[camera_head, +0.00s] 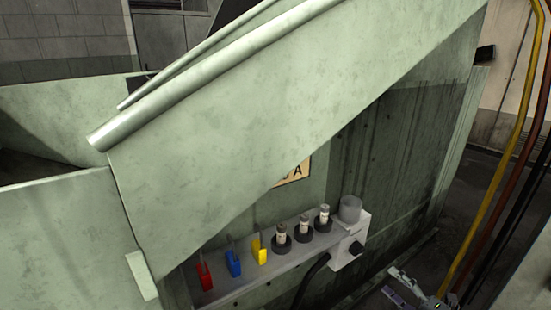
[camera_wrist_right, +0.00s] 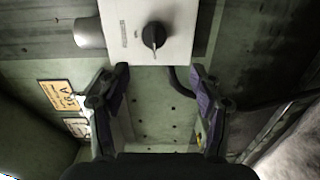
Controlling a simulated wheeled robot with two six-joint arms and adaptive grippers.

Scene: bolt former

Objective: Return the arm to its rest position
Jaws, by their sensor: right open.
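My right gripper (camera_head: 418,292) is at the lower right of the head view, apart from the machine's control panel. In the wrist view the right gripper (camera_wrist_right: 160,85) is open, its two fingers spread with nothing between them. Beyond the fingertips is a white switch box (camera_wrist_right: 150,30) with a black rotary knob (camera_wrist_right: 154,36). My left gripper is not in view.
A pale green machine (camera_head: 230,130) fills most of the head view. Yellow and red pipes (camera_head: 508,150) run at right.

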